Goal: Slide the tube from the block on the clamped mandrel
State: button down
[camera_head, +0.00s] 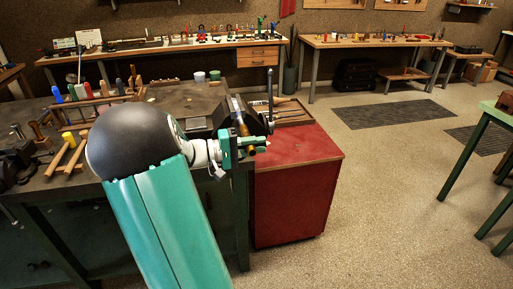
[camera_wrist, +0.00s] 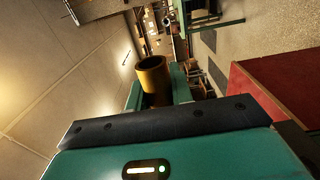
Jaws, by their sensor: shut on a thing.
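My gripper (camera_head: 252,146) is out over the front right corner of the dark workbench, beside the red cabinet. In the wrist view my gripper (camera_wrist: 158,92) is shut on a brass tube (camera_wrist: 152,74). The tube's open round end faces away from the green gripper body, and its near part is hidden behind the dark bar. In the head view the tube is too small to tell apart from the fingers. I cannot make out the block or the clamped mandrel for certain in either view.
The red cabinet (camera_head: 298,160) carries a tray of tools (camera_head: 289,112) and an upright dark rod (camera_head: 270,96). Open floor lies to the right, before a green table (camera_head: 490,110).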

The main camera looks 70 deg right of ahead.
jog(key=shift+w+d, duration=0.6)
jog(key=shift+d, duration=0.4)
jog(key=shift+w+d, duration=0.6)
jog(key=shift+d, duration=0.35)
jog(key=c, duration=1.1)
grip_release()
jog(key=shift+c, duration=0.2)
jog(key=v, duration=1.3)
jog(key=shift+w+a, duration=0.15)
jog(key=shift+w, duration=0.2)
jog(key=a+n+t+y, duration=0.4)
jog(key=a+t, duration=0.6)
jog(key=a, duration=1.3)
jog(key=a+r+n+t+y, duration=0.1)
jog(key=a+n+t+y, duration=0.4)
jog(key=a+t, duration=0.6)
jog(key=a+n, duration=0.2)
jog(key=a, duration=1)
jog(key=shift+n, duration=0.4)
